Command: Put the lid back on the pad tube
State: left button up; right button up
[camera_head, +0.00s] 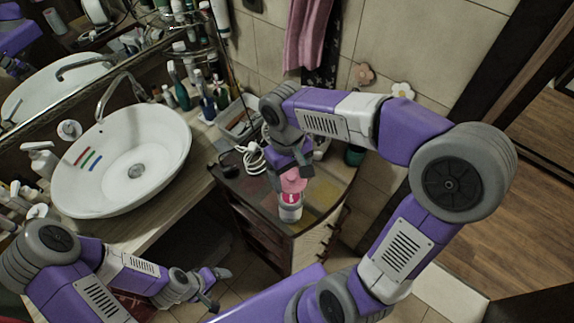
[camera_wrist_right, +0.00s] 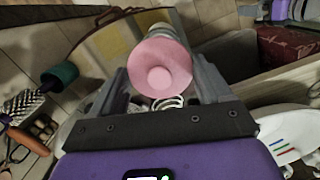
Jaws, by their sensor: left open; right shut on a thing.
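The pink round lid (camera_head: 293,181) is between the fingers of my right gripper (camera_head: 291,168), which is shut on it. The lid is directly over the pad tube (camera_head: 290,207), a whitish cylinder with a pink-red label standing on the dark cabinet top. In the right wrist view, the lid (camera_wrist_right: 160,68) with its round knob is between the two fingers and hides most of the tube behind it. I cannot tell whether lid and tube touch. My left gripper (camera_head: 213,289) is open and empty, low in front of the cabinet, away from the tube.
The cabinet top (camera_head: 322,196) has free room around the tube. A white coiled cable (camera_head: 252,158) and a tray (camera_head: 237,120) lie behind it. A white basin (camera_head: 135,165) stands on the counter at left, with several bottles behind.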

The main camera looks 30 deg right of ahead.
jog(key=shift+w+f+b, duration=0.1)
jog(key=shift+f+b, duration=2.2)
jog(key=shift+f, duration=0.65)
jog(key=shift+f, duration=0.15)
dwell(0.3)
jog(key=o, duration=0.9)
jog(key=shift+o, duration=0.2)
